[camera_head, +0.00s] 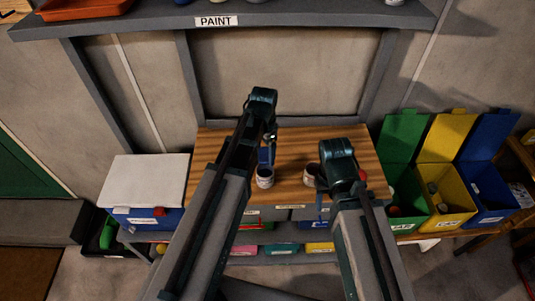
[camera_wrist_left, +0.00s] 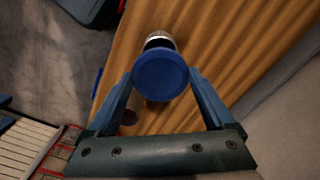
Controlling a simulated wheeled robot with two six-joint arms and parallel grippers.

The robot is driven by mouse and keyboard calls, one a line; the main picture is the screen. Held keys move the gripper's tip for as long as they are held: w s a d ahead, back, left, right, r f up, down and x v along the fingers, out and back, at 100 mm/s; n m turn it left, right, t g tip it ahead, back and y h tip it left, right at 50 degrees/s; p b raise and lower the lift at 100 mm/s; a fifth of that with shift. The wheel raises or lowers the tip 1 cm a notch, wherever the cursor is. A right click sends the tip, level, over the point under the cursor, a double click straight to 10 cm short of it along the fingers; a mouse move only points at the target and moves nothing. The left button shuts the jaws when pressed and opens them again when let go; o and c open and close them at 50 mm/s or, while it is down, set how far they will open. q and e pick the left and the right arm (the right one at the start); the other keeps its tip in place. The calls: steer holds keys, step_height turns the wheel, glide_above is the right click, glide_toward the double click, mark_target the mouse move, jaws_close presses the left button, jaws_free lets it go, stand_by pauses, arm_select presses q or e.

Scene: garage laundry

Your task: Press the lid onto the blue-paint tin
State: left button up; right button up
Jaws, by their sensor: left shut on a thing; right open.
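My left gripper (camera_head: 266,157) is shut on a round blue lid (camera_wrist_left: 161,75), held by its rim between the two blue fingers. In the head view it is above or just behind a pale tin (camera_head: 264,178) with a dark open top on the wooden bench. In the left wrist view a tin (camera_wrist_left: 159,40) shows partly behind the lid; its paint colour is mostly hidden. A second tin (camera_head: 311,173) stands to the right, partly covered by my right gripper (camera_head: 323,207), which is open. Whether the lid touches a tin cannot be told.
The wooden bench top (camera_head: 220,150) has clear room at the back and left. A small red object (camera_head: 362,175) is at its right. A blue box with a white lid (camera_head: 145,180) stands left; green, yellow and blue bins (camera_head: 448,190) stand right. A shelf marked PAINT (camera_head: 300,20) is above.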

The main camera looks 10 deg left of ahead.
arm_select(q)
steer(key=shift+f, duration=0.15)
step_height(320, 180, down, 6)
steer(key=b, duration=0.6)
steer(key=shift+f+b, duration=0.6)
steer(key=shift+b, duration=0.15)
stand_by(1.5)
steer(key=o, duration=1)
steer(key=shift+o, duration=0.2)
steer(key=shift+r+p, duration=3.55)
